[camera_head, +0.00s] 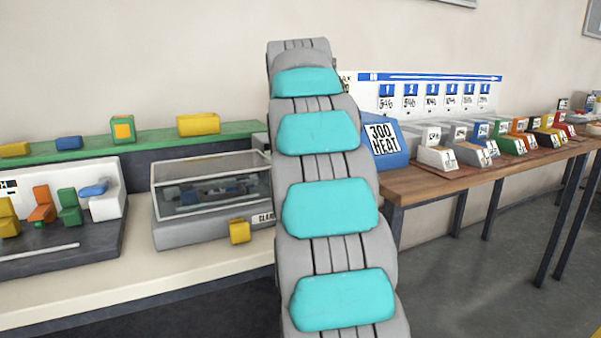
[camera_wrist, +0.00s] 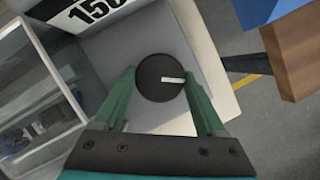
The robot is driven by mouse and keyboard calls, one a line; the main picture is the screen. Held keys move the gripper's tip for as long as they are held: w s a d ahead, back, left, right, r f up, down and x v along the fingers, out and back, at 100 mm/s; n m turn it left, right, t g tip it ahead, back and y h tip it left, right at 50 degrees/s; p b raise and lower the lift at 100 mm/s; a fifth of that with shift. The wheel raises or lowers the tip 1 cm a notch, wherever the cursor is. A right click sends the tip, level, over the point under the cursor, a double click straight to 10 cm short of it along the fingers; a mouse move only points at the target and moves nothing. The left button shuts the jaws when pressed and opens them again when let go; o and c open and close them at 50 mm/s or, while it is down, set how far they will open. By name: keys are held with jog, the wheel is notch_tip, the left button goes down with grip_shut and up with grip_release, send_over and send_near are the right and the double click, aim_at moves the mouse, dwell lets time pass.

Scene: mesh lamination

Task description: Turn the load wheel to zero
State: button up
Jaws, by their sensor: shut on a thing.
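The load wheel looks to be the round dark knob (camera_wrist: 150,80) in the wrist view, with a white pointer mark aimed to the right of the picture. It sits on a light grey housing (camera_wrist: 195,35) beside a sign reading "150", which the frame edge partly cuts off. My gripper (camera_wrist: 161,90) has its two green fingers on either side of the knob and is shut on it. In the head view my arm hides the gripper, the knob and its housing. No scale or zero mark around the knob can be made out.
A clear-lidded case (camera_head: 212,187) stands on the left bench, with a yellow block (camera_head: 240,231) at its front. A blue sign reading "300 NEAT" (camera_head: 385,141) and several small labelled boxes stand on the wooden table (camera_head: 420,183) at right. Floor shows below that table.

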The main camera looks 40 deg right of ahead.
dwell(0.4)
jog(key=o, duration=1.3)
jog(key=shift+r, duration=0.1)
jog(key=shift+v, duration=3.85)
